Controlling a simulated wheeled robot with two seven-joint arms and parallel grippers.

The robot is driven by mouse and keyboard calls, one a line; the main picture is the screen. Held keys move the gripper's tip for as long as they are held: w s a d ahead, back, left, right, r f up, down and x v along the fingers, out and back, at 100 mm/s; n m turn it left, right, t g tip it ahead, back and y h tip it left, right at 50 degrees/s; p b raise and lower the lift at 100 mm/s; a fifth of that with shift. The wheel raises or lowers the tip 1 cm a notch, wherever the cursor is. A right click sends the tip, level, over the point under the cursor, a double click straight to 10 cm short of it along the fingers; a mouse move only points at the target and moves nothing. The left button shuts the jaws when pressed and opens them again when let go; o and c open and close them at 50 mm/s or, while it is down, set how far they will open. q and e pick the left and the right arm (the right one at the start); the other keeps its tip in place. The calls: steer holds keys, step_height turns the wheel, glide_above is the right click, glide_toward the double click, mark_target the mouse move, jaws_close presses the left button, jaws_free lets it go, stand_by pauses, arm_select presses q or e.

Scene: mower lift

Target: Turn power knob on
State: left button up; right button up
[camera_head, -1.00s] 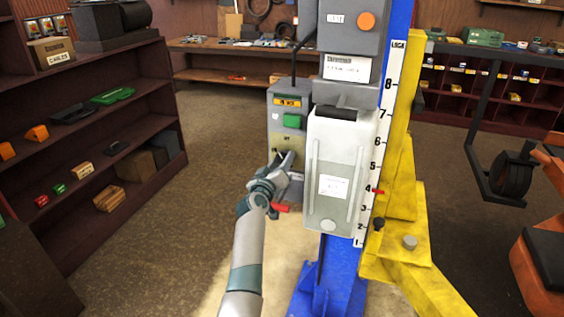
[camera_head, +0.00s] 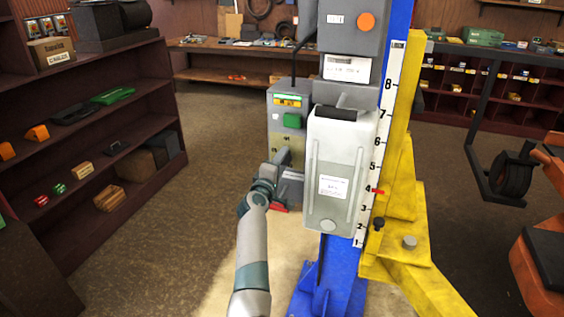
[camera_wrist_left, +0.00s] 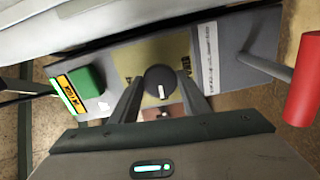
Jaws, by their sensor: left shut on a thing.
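The power knob (camera_wrist_left: 160,82) is a dark round knob with a white mark, on a yellowish plate of the grey control box (camera_head: 274,123). In the left wrist view it sits between the two fingers of my left gripper (camera_wrist_left: 160,92), which is shut on it. In the head view my left gripper (camera_head: 282,158) reaches the lower front of the box, and the knob is hidden behind it. A green button (camera_head: 292,120) is above, and it also shows in the left wrist view (camera_wrist_left: 88,82). My right gripper is not in view.
A red-ended lever (camera_wrist_left: 304,80) sticks out below the knob. The white-grey cover (camera_head: 338,205) on the blue lift post (camera_head: 340,270) stands close to the right of my gripper. Shelves (camera_head: 120,120) stand at left, with open floor between.

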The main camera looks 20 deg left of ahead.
arm_select(q)
steer(key=shift+n, duration=0.5)
steer(key=o, duration=1)
steer(key=shift+f, duration=0.1)
